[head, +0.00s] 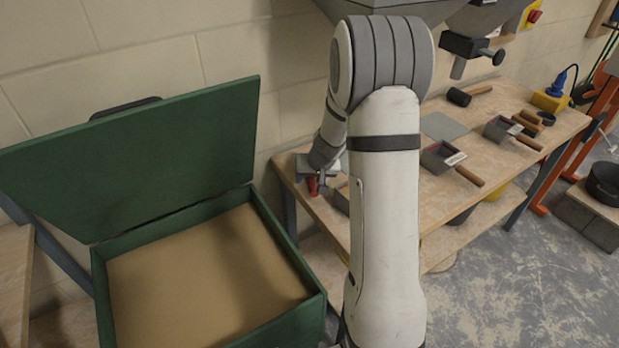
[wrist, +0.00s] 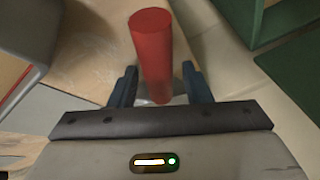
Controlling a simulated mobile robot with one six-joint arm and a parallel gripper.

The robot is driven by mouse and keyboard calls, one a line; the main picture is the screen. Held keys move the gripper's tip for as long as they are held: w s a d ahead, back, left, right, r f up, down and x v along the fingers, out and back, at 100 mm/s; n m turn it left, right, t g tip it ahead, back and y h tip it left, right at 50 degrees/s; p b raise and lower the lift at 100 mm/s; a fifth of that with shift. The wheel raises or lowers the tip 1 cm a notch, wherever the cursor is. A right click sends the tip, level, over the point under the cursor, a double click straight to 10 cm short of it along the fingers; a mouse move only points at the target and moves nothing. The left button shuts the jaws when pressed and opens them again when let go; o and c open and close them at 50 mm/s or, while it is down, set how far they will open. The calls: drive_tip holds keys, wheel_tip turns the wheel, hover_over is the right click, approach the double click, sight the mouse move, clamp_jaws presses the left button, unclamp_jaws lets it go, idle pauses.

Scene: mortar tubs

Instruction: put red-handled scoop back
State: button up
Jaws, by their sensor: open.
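The red handle of the scoop (wrist: 152,50) stands up between the two dark fingers of my gripper (wrist: 158,88) in the wrist view. The fingers are open, one on each side of the handle, with a gap on the right side. In the head view the red handle (head: 312,186) shows just below my gripper (head: 318,176), at the left end of the wooden bench (head: 400,205). The scoop's pan is not clearly visible. My arm covers part of the bench there.
A green box (head: 310,285) of sand with its lid (head: 140,160) raised stands left of the bench. A wooden-handled scoop (head: 437,158), another one (head: 500,130), a grey plate (head: 443,126) and a mallet (head: 460,97) lie farther right on the bench.

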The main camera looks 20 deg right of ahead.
drive_tip(key=shift+r, duration=0.1)
drive_tip(key=shift+r+p, duration=0.3)
drive_tip(key=p+v, duration=0.1)
drive_tip(key=v, duration=1)
drive_tip(key=s+a+r+n, duration=0.1)
drive_tip(key=s+a+r, duration=0.1)
drive_tip(key=s, duration=0.6)
drive_tip(key=s+a+r+n+g, duration=0.1)
drive_tip(key=s+a+r, duration=0.2)
drive_tip(key=s+a, duration=0.2)
drive_tip(key=s+a+r+g+h, duration=0.1)
drive_tip(key=s+a+r, duration=0.2)
drive_tip(key=s, duration=0.8)
drive_tip(key=shift+s+a+n, duration=0.3)
drive_tip(key=shift+a+n, duration=0.1)
drive_tip(key=shift+r, duration=0.1)
